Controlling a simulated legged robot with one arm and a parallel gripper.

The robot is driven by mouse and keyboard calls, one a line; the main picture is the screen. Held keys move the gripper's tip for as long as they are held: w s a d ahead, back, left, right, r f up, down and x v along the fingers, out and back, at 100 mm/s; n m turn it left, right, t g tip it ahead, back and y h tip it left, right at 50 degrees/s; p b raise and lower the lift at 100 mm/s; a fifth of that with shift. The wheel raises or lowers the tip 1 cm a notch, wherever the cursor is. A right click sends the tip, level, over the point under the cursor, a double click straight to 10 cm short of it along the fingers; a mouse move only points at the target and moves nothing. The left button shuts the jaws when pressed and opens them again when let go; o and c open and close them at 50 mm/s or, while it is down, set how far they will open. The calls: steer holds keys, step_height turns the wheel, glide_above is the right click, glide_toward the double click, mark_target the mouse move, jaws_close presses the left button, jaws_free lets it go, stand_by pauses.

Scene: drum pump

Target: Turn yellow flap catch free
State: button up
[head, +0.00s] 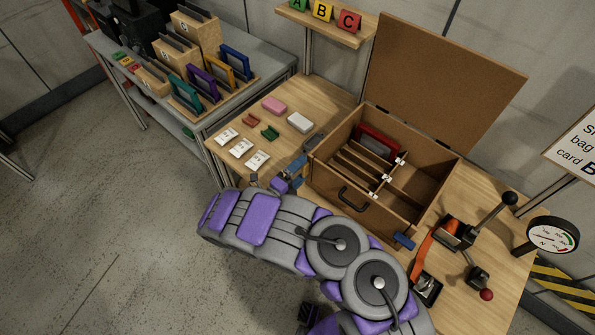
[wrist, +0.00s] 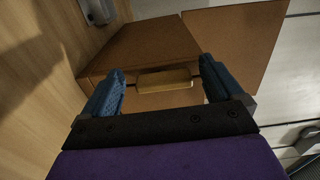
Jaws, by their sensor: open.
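The yellow flap catch (wrist: 165,79) shows in the wrist view as a short, level, dull-gold bar on the brown side of the wooden case (wrist: 150,48). My gripper (wrist: 163,72) is open, with one blue finger on either side of the catch. Gaps show between the catch and both fingers; I cannot tell the remaining depth to it. In the head view, my gripper (head: 297,173) is at the lower left side of the case (head: 335,182), and the catch is hidden there. The case's lid (head: 440,75) stands open.
The case holds slots and a red item (head: 378,143). Cards (head: 242,148) and small blocks (head: 274,105) lie left of it on the wooden table (head: 320,95). Levers (head: 487,220) and a gauge (head: 552,235) stand at right. Open floor (head: 110,220) lies left of my arm.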

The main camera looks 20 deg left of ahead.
steer(key=shift+d, duration=0.15)
steer(key=p+v, duration=0.3)
steer(key=v, duration=1.4)
steer(key=shift+s+a, duration=0.2)
steer(key=shift+a, duration=0.05)
steer(key=shift+f, duration=0.1)
